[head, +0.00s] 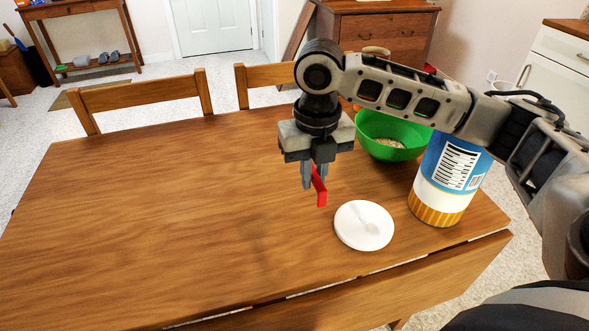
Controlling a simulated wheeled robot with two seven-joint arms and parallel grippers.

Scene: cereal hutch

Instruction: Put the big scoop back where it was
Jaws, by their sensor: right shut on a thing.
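My right gripper (314,184) hangs pointing down above the middle of the table, left of the white saucer. It is shut on a narrow red piece (320,190), which looks like the handle of the big scoop. The piece points down and towards me, and its rest is hidden by the fingers. A white saucer (350,236) lies near the table's front right, with a small white scoop (368,223) on it. A green bowl (373,149) with pale flakes in it stands behind, partly hidden by my right arm. My left gripper is not in view.
A tall blue, white and orange canister (440,196) stands right of the saucer, under my right forearm. The left half of the wooden table (150,220) is clear. Chairs (140,95) stand at its far edge. A mug (376,51) shows behind my arm.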

